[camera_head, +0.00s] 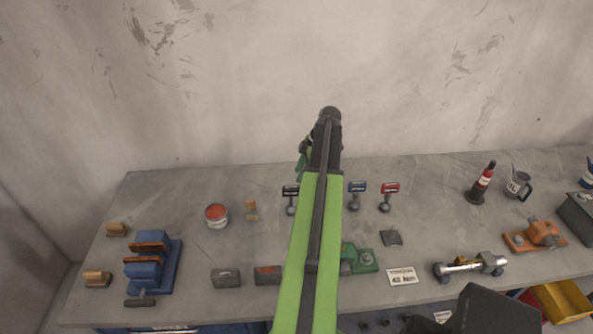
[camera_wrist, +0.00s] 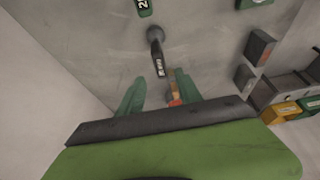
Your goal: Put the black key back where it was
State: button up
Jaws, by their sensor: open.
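The black key (camera_head: 290,198) stands on the grey workbench (camera_head: 160,200), a T-shaped tool with a black labelled crossbar on a grey stem. A blue key (camera_head: 357,194) and a red key (camera_head: 388,195) stand in line to its right, past my arm. In the wrist view, a dark tool with a round grey end and a black label, seemingly the black key (camera_wrist: 157,52), lies just beyond my gripper (camera_wrist: 158,84). The two green fingers are apart, and nothing is visibly clamped. In the head view my arm hides most of the gripper; I cannot tell its exact distance from the key.
A red-topped can (camera_head: 216,215) and a blue vise-like fixture (camera_head: 153,263) stand left. A green fixture (camera_head: 358,260) sits partly behind my arm. A torque sign (camera_head: 402,278) and a silver shaft part (camera_head: 470,265) lie right. The wall closes off the back.

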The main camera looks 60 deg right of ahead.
jog(key=w+a+m+g, duration=0.1)
jog(key=w+a, duration=0.5)
jog(key=a, duration=0.3)
jog(key=w+a+f+m+g, duration=0.1)
jog(key=w+a, duration=0.5)
jog(key=a, duration=0.3)
jog(key=w+a+m+g, duration=0.1)
jog(key=w+a, duration=0.5)
jog(key=a, duration=0.3)
jog(key=a+f+m+h, duration=0.1)
jog(key=a+m, duration=0.3)
jog(key=a, duration=2.9)
jog(key=shift+w+g+h, duration=0.3)
jog(key=shift+g+h, duration=0.1)
jog(key=shift+h, duration=0.4)
